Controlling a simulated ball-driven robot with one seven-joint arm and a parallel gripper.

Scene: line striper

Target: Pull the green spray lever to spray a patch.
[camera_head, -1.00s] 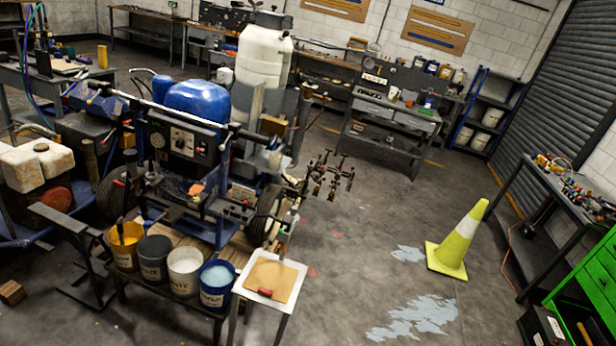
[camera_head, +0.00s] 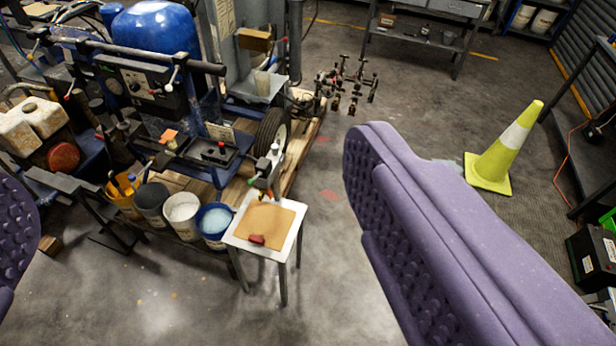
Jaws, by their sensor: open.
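The line striper (camera_head: 150,90) stands at the left centre, with a blue tank on top and handlebars at the front. A small green-tipped part (camera_head: 252,182), probably the spray lever, sits on a pale fitting at its front right, just behind a small white stand (camera_head: 236,236). A brown patch board (camera_head: 264,223) with a small red object lies on this stand. My gripper (camera_head: 195,190) is wide open and empty. Its purple ridged fingers show at the far left edge and at the right. The green part lies between them in the picture, farther off, with no contact.
Several paint buckets (camera_head: 183,211) stand on a low wooden bench left of the stand. Dark workbenches line the back. The floor in front of the stand is clear.

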